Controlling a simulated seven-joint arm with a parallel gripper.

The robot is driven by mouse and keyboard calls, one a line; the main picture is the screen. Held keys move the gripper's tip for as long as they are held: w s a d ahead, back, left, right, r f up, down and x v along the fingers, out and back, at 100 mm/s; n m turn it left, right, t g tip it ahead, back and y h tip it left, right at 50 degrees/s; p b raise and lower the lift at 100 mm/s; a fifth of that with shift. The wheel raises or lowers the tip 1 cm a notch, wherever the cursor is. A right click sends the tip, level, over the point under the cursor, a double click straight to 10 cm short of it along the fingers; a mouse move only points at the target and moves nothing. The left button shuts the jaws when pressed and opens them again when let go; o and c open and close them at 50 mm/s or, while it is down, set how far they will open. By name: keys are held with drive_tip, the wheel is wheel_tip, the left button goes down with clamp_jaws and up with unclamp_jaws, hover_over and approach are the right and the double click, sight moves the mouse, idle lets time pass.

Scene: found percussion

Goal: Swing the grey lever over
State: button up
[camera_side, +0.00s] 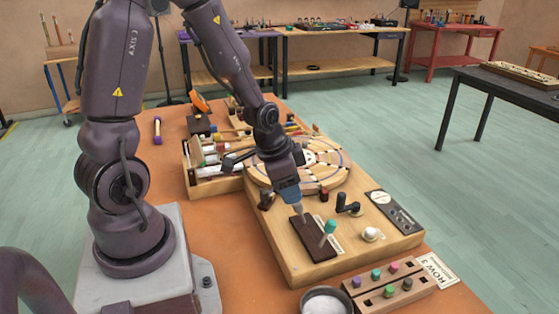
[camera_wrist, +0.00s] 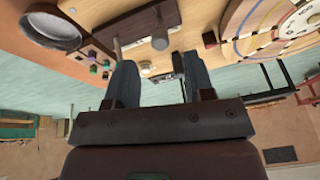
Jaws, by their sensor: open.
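A dark brown plate (camera_side: 315,243) lies on the wooden board, and it also shows in the wrist view (camera_wrist: 138,22). What looks like the grey lever (camera_side: 298,211) rises at the plate's far end, just under my gripper (camera_side: 290,192); a grey rounded end (camera_wrist: 160,40) shows in the wrist view. A teal-topped lever (camera_side: 328,227) stands beside the plate's middle. My gripper points down and is open, with two blue-grey fingers (camera_wrist: 155,82) apart and nothing seen held between them. Contact with the lever cannot be told.
A black crank (camera_side: 347,204), a white knob (camera_side: 371,234) and a dark switch panel (camera_side: 394,211) sit right of the plate. A round striped disc (camera_side: 330,172) lies behind. A bowl (camera_side: 326,302) and a block with coloured pegs (camera_side: 390,283) stand in front.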

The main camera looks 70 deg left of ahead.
drive_tip(key=v, duration=0.7)
drive_tip(key=shift+r, duration=0.2)
drive_tip(key=shift+s, duration=0.1)
drive_tip(key=s+d+r+n+t, duration=0.1)
drive_tip(key=s+d+r, duration=0.2)
drive_tip(key=r, duration=0.3)
drive_tip(key=s+d+r+n+t, duration=0.1)
drive_tip(key=s+d+r, duration=0.3)
drive_tip(key=r, duration=0.2)
drive_tip(key=shift+s+r, duration=0.15)
drive_tip(key=shift+r, duration=0.2)
